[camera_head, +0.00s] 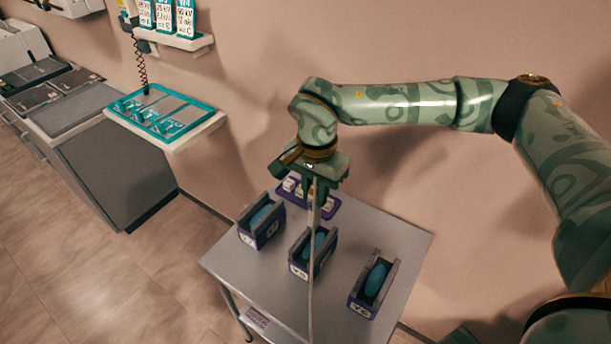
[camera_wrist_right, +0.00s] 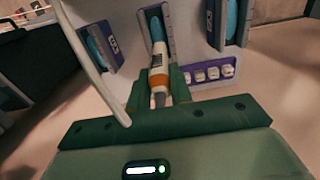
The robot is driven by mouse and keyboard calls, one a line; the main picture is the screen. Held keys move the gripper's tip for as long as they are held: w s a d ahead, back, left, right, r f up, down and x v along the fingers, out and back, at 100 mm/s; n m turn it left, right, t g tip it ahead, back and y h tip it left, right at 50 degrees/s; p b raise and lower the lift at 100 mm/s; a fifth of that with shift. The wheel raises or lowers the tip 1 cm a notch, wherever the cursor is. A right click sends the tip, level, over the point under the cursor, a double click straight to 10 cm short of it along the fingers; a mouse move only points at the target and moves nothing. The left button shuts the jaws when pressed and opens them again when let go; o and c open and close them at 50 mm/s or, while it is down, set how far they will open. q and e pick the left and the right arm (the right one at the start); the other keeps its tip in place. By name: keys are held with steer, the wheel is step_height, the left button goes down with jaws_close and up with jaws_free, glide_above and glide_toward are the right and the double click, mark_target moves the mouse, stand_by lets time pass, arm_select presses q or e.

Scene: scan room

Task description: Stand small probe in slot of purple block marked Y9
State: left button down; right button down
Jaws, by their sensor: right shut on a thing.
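Three purple blocks with grey uprights and blue-lined slots stand on the small table: a left block (camera_head: 262,223), a middle block (camera_head: 299,267) and a right block (camera_head: 362,306). Their labels are too small to read surely, so I cannot tell which is Y9. My right gripper (camera_head: 315,200) is above the middle block and hides part of it. In the right wrist view, the gripper (camera_wrist_right: 159,98) is shut on a white probe with an orange band (camera_wrist_right: 158,68). Its far end points at the middle block's slot (camera_wrist_right: 153,22); I cannot tell whether it touches. My left gripper is out of view.
A pale cable (camera_head: 312,270) hangs in front of the middle block. A purple tray with white pieces (camera_head: 324,207) lies at the back of the grey table (camera_head: 405,240). A teal panel on a shelf (camera_head: 165,112) and a grey cabinet (camera_head: 110,165) stand left. The table's front left is clear.

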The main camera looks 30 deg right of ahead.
mark_target(315, 218)
steer(key=shift+f, duration=0.1)
steer(key=shift+s+f+b, duration=0.25)
steer(key=shift+b, duration=0.2)
steer(key=shift+f, duration=0.35)
steer(key=shift+w+f+b, duration=0.15)
steer(key=shift+f+b, duration=0.65)
steer(key=shift+b, duration=0.05)
steer(key=shift+f+b, duration=0.6)
steer(key=shift+f, duration=0.05)
steer(key=shift+f+b, duration=0.35)
steer(key=shift+f, duration=0.55)
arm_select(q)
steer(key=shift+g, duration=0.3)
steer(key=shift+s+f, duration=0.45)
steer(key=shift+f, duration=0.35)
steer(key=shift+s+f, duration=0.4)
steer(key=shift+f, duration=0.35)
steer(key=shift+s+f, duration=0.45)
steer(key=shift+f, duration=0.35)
arm_select(e)
steer(key=shift+f, duration=0.85)
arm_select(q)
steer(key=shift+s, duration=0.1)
arm_select(e)
steer(key=shift+f, duration=0.3)
